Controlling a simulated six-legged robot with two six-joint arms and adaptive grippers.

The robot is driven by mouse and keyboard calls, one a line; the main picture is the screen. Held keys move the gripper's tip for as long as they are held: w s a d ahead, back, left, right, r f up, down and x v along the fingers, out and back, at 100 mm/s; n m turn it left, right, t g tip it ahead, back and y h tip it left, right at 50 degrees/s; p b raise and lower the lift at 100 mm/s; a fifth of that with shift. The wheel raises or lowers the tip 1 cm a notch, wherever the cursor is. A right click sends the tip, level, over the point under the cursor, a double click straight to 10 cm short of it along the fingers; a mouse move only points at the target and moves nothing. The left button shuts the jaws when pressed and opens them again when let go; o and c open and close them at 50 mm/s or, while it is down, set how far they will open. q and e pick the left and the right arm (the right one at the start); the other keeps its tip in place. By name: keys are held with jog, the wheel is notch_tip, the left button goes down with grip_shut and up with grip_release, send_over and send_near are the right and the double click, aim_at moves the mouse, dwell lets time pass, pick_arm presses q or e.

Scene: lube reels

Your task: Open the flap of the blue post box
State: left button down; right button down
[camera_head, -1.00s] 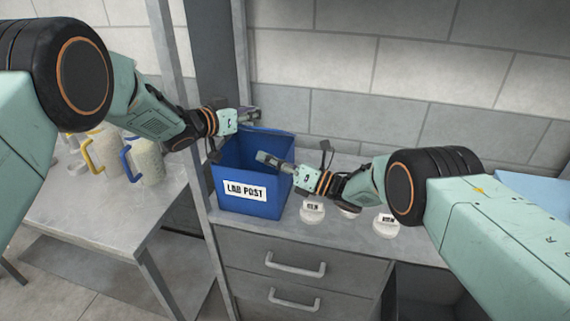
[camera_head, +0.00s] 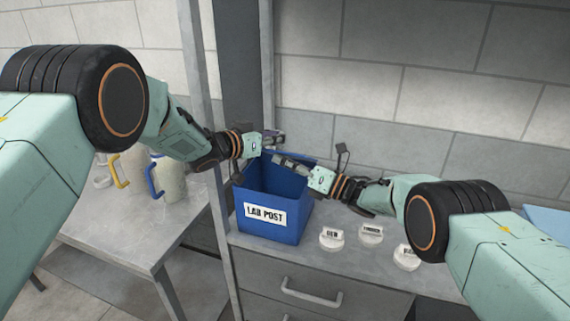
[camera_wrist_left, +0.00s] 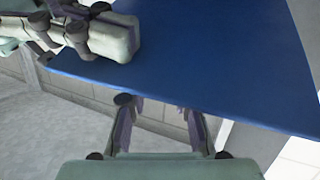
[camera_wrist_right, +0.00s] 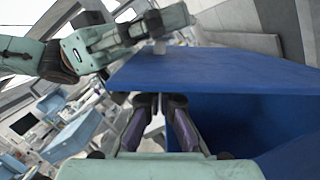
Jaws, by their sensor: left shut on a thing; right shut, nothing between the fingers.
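The blue post box (camera_head: 257,232), with a LAB POST label on its front, stands on the grey counter, and its dark inside shows from above. My left gripper (camera_head: 275,138) is at the box's back top edge. In the left wrist view its fingers (camera_wrist_left: 163,110) meet the edge of a broad blue panel, apparently the flap (camera_wrist_left: 220,65), and are shut on it. My right gripper (camera_head: 283,160) is shut and empty over the box opening. In the right wrist view its fingers (camera_wrist_right: 162,103) are at the edge of the blue panel (camera_wrist_right: 220,72); contact is unclear.
White labelled round pieces (camera_head: 331,238) lie on the counter right of the box. Grey drawers (camera_head: 300,285) are below. A grey post (camera_head: 208,130) stands left of the box. Jugs with yellow and blue handles (camera_head: 168,178) stand on the left table. A block wall is behind.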

pick_arm(q)
jog(key=shift+w+a+r, duration=0.1)
jog(key=shift+w+a, duration=0.05)
jog(key=shift+w, duration=0.05)
pick_arm(e)
jog(key=shift+w+d+r, duration=0.3)
jog(key=shift+w+r, duration=0.25)
jog(key=shift+r, duration=0.25)
pick_arm(q)
jog(key=c, duration=1.7)
grip_release()
jog(key=o, duration=0.6)
jog(key=shift+s+a, duration=0.25)
jog(key=shift+s, duration=0.25)
pick_arm(e)
jog(key=shift+s+a+r, duration=0.3)
jog(key=shift+s+a, duration=0.05)
pick_arm(q)
jog(key=shift+o, duration=0.2)
jog(key=shift+d, duration=0.1)
jog(key=shift+f, duration=0.25)
jog(key=shift+s, duration=0.1)
